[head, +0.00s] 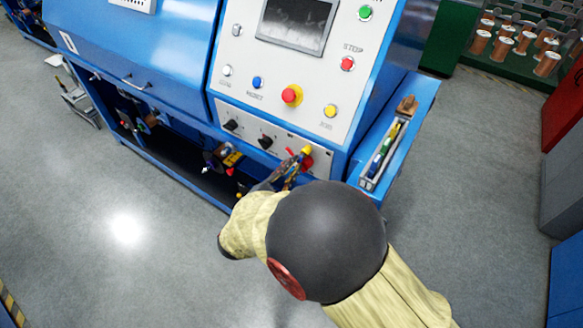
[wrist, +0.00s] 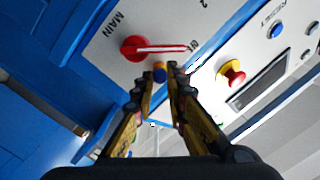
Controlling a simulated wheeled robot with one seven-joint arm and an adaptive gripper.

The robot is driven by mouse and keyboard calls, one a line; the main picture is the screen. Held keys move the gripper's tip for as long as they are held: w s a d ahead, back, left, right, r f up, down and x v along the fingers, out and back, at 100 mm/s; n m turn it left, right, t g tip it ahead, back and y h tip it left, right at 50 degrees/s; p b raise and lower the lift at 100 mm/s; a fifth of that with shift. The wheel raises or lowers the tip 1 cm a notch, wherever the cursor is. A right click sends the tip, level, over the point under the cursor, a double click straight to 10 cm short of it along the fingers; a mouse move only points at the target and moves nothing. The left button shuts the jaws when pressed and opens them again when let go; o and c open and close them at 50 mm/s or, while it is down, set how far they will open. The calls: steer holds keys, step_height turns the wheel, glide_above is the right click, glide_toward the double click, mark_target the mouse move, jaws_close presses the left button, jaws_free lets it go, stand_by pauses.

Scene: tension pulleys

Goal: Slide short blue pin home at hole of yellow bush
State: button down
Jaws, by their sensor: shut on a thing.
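My gripper (head: 295,167) is in front of the lower control panel of the blue machine. In the wrist view its two fingers (wrist: 160,79) are closed on a small blue piece, which I take to be the short blue pin (wrist: 160,76). A yellow-orange end shows beyond the blue; I cannot tell whether it belongs to the pin. No bush hole is visible.
The red main switch (wrist: 135,48) is close beyond the fingertips. Black knobs (head: 265,142) and an emergency stop (head: 291,95) stand out from the panel. A side tray (head: 372,184) holds several coloured parts. Grey floor (head: 120,240) is clear at left.

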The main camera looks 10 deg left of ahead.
steer(key=shift+w, duration=0.15)
steer(key=shift+w+d, duration=0.1)
stand_by(0.4)
steer(key=c, duration=1.7)
jaws_free()
steer(key=v, duration=1.2)
